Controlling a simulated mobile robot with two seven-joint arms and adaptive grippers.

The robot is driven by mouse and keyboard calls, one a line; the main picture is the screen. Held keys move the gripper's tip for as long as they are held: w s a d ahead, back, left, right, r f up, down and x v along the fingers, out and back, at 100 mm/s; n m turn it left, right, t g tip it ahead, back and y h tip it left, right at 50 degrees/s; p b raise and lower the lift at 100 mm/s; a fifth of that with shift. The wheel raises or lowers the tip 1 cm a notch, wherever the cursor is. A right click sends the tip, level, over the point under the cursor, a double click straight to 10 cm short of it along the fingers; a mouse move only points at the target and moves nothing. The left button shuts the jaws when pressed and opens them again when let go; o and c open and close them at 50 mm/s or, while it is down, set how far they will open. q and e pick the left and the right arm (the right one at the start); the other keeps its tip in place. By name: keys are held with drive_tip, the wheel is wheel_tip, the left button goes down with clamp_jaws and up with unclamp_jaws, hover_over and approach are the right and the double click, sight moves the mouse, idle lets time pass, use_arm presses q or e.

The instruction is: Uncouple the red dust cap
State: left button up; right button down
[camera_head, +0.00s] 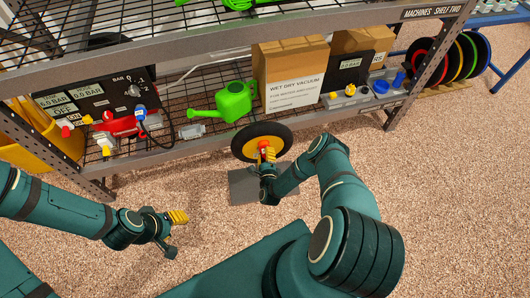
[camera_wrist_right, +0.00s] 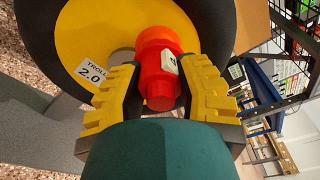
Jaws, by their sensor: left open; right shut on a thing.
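My right gripper (camera_wrist_right: 161,82) is shut on the red dust cap, one yellow finger on each side. In the head view the cap is a small red spot (camera_head: 263,145) in front of the wheel (camera_head: 240,140), partly hidden by my right gripper (camera_head: 267,155). My left gripper (camera_head: 173,232) is open and empty above the floor at lower left, away from the wheel.
The wheel stands by a grey plate (camera_head: 241,188) on the pebbled floor, in front of a steel shelf (camera_head: 190,150). The shelf holds a green watering can (camera_head: 235,103), a boxed vacuum (camera_head: 290,78) and a gauge panel (camera_head: 85,95).

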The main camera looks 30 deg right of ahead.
drive_tip(key=shift+s+a, duration=0.25)
drive_tip(key=shift+s, duration=0.35)
drive_tip(key=shift+p+v, duration=0.5)
drive_tip(key=shift+v, duration=0.8)
drive_tip(key=shift+d, duration=0.15)
